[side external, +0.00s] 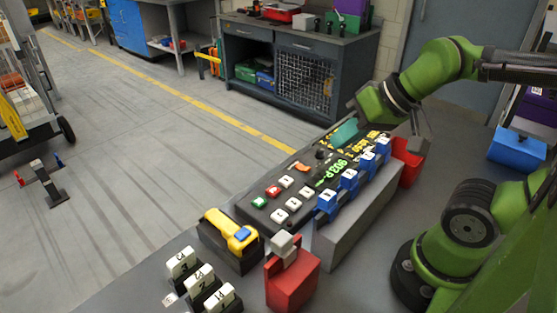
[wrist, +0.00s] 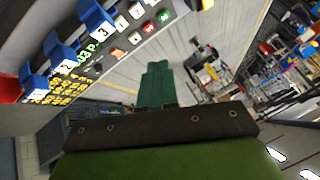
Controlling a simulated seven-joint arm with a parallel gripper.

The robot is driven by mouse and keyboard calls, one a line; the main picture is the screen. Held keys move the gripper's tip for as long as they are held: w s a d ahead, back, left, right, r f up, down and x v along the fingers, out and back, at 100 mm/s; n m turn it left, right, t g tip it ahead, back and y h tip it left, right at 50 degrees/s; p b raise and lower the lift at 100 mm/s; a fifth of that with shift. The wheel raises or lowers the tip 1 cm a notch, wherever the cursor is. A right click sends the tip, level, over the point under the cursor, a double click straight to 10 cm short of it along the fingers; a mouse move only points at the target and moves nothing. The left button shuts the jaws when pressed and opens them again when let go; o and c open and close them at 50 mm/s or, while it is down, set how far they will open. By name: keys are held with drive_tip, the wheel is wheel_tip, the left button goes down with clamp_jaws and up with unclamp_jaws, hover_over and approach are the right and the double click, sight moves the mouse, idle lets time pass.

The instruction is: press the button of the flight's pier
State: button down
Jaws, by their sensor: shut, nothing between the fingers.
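A black panel (side external: 250,205) stands on the grey bench with several small white buttons (side external: 286,183), a green button (side external: 259,202), a red button (side external: 273,191) and an orange one (side external: 304,167). White marks on the buttons are too small to read surely in the side view. A green lit display (side external: 331,174) and yellow lit text (side external: 372,142) are on the panel; the display's full text is unclear. My gripper (side external: 345,132) has teal fingers, shut and empty, over the panel's far end. In the wrist view the fingers (wrist: 155,85) point away from the buttons (wrist: 135,38).
Several numbered blue blocks (side external: 348,180) line a grey ledge (side external: 345,225) beside the panel. A yellow device (side external: 230,232), a red block (side external: 292,283) and white numbered tags (side external: 200,277) stand at the near end. A red bin (side external: 408,163) is near my arm.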

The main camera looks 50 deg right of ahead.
idle(0.3)
drive_tip(key=m+y, duration=0.4)
drive_tip(key=m, duration=1.1)
hover_over(290, 181)
wheel_tip(290, 181, down, 9)
drive_tip(key=shift+d+f, duration=0.15)
drive_tip(key=shift+f, duration=4.45)
drive_tip(key=shift+f, duration=0.4)
